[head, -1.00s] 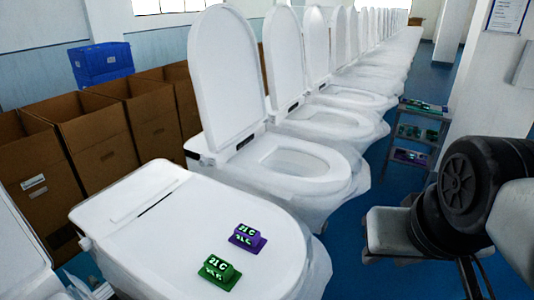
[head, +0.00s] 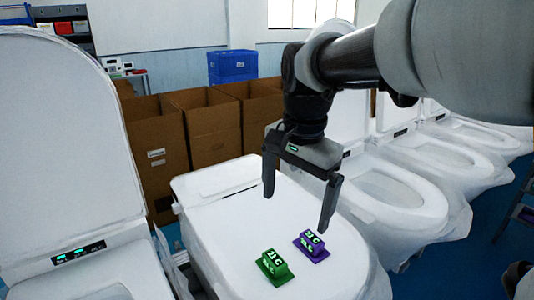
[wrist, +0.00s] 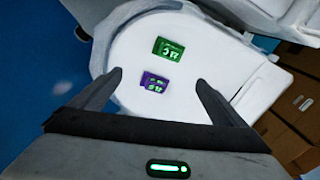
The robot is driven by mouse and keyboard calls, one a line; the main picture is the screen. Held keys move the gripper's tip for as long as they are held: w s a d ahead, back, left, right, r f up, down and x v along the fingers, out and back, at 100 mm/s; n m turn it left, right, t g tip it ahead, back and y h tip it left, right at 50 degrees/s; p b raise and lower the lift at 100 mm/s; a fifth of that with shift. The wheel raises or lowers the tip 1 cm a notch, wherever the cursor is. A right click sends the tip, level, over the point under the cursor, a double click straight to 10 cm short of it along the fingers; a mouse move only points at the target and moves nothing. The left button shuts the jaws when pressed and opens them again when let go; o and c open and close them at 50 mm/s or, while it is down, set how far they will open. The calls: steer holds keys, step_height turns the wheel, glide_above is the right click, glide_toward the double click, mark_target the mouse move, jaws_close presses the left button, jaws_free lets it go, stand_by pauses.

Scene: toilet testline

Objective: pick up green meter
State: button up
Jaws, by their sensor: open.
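The green meter (head: 273,267) sits on the closed white toilet lid (head: 225,220), near its front. A purple meter (head: 311,245) sits beside it, to its right and slightly farther back. My gripper (head: 297,212) is open and empty above the lid, with its fingers pointing down. In the wrist view, the green meter (wrist: 168,49) lies beyond the fingertips and the purple meter (wrist: 155,81) is nearer, roughly between the open fingers (wrist: 158,78). Both meters show lit digits and are apart from the fingers.
A toilet with its lid raised (head: 60,150) stands at the left. More open toilets (head: 400,195) line up at the right. Open cardboard boxes (head: 212,130) and a blue crate (head: 232,65) stand behind.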

steer(key=w+a+f+m+g, duration=0.1)
steer(key=w+a+f+m, duration=0.1)
steer(key=w+a+f, duration=0.15)
steer(key=b, duration=0.1)
glide_above(275, 258)
steer(key=shift+m, duration=0.3)
steer(key=f, duration=1)
steer(key=shift+w+a+f, duration=0.1)
steer(key=shift+w, duration=0.15)
steer(key=f, duration=0.6)
steer(key=shift+s+f, duration=0.2)
steer(key=shift+s, duration=0.1)
steer(key=c, duration=1.2)
